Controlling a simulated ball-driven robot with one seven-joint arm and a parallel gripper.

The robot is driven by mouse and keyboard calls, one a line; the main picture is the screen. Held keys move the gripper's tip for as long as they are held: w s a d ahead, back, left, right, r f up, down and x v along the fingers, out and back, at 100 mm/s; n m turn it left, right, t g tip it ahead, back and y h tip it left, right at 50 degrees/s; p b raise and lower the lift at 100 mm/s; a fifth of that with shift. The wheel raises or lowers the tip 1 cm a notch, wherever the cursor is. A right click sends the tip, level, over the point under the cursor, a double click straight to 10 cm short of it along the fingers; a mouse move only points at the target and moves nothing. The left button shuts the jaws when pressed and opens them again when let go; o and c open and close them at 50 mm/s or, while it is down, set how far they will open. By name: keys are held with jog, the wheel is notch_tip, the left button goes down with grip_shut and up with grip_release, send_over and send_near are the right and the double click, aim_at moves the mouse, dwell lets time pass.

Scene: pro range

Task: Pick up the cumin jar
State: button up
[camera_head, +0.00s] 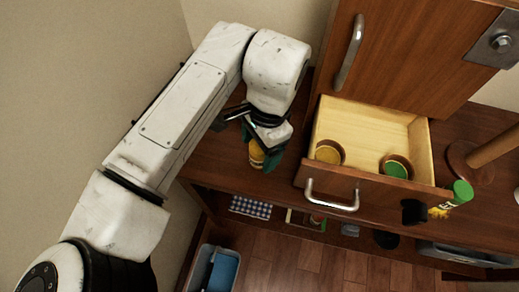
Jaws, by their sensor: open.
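A small yellow-brown jar (256,154) stands on the brown counter, just below my gripper; it may be the cumin jar, but no label is readable. My gripper (262,143) is open and points down at it. The wrist and dark fingers hide part of the jar, so I cannot tell whether it sits between the fingers or whether they touch it. A dark green shape (274,158) is right beside it.
An open wooden drawer (365,125) is right of my gripper, holding a yellow-topped round container (330,152) and a green-topped one (397,167). A green-lidded jar (462,191) and a black object (413,211) are farther right. A cabinet door (415,50) rises behind.

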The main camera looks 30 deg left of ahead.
jog(key=shift+c, duration=0.2)
jog(key=c, duration=1.1)
jog(key=shift+r, duration=0.1)
